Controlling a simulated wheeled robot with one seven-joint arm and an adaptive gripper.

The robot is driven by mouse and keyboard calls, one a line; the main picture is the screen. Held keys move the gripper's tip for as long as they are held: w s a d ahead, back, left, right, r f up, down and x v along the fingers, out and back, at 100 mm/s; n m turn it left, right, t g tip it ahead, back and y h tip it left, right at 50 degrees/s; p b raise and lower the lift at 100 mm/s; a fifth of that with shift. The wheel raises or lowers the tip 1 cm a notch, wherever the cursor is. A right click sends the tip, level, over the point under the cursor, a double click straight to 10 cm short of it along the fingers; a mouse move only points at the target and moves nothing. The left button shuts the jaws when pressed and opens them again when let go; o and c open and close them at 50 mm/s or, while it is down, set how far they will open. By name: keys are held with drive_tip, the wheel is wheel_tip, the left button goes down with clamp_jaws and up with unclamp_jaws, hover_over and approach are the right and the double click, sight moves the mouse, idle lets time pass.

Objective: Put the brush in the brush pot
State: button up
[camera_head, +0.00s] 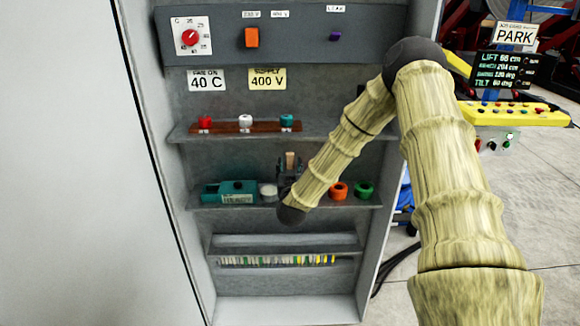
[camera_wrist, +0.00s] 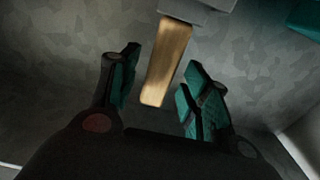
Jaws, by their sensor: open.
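The brush shows as a tan wooden handle (camera_wrist: 168,62) in the wrist view, with a grey block at its upper end. The handle lies between the fingers of my open gripper (camera_wrist: 155,88), with gaps on both sides. In the head view, the handle (camera_head: 290,158) rises just above my gripper (camera_head: 289,176) at the cabinet's middle shelf. My wrist and gripper hide the brush's lower part. I cannot tell the brush pot for sure; a short whitish round thing (camera_head: 268,191) stands just left of my gripper.
The middle shelf (camera_head: 330,203) also holds a labelled teal box (camera_head: 229,192) at left, and orange (camera_head: 338,190) and green (camera_head: 363,189) rings at right. A brown rack (camera_head: 225,127) with coloured knobs sits above. Cabinet side walls bound the space.

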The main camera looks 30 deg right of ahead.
drive_tip(key=b+v, duration=0.2)
drive_tip(key=v, duration=0.8)
drive_tip(key=s+a+f+n+g+y, duration=0.25)
drive_tip(key=s+a+f, duration=0.25)
drive_tip(key=f, duration=0.3)
drive_tip(key=s+a+f+n+g+y, duration=0.1)
drive_tip(key=s+a+f+g+y, duration=0.15)
drive_tip(key=s+a+f, duration=0.5)
drive_tip(key=s+a+f+n+g+y, duration=0.1)
drive_tip(key=s+a+f+y, duration=0.15)
drive_tip(key=f, duration=0.75)
drive_tip(key=s+a+f+g, duration=0.2)
drive_tip(key=s+f+g, duration=0.1)
drive_tip(key=s, duration=0.6)
drive_tip(key=s+a+f+n+g+y, duration=0.1)
drive_tip(key=s+a+f+g, duration=0.2)
drive_tip(key=s, duration=0.6)
drive_tip(key=s+a+f+g+y, duration=0.1)
drive_tip(key=s+f, duration=0.4)
drive_tip(key=s, duration=0.5)
drive_tip(key=a+g, duration=0.1)
drive_tip(key=g, duration=0.1)
drive_tip(key=shift+a+f+g, duration=0.2)
drive_tip(key=shift+g, duration=0.1)
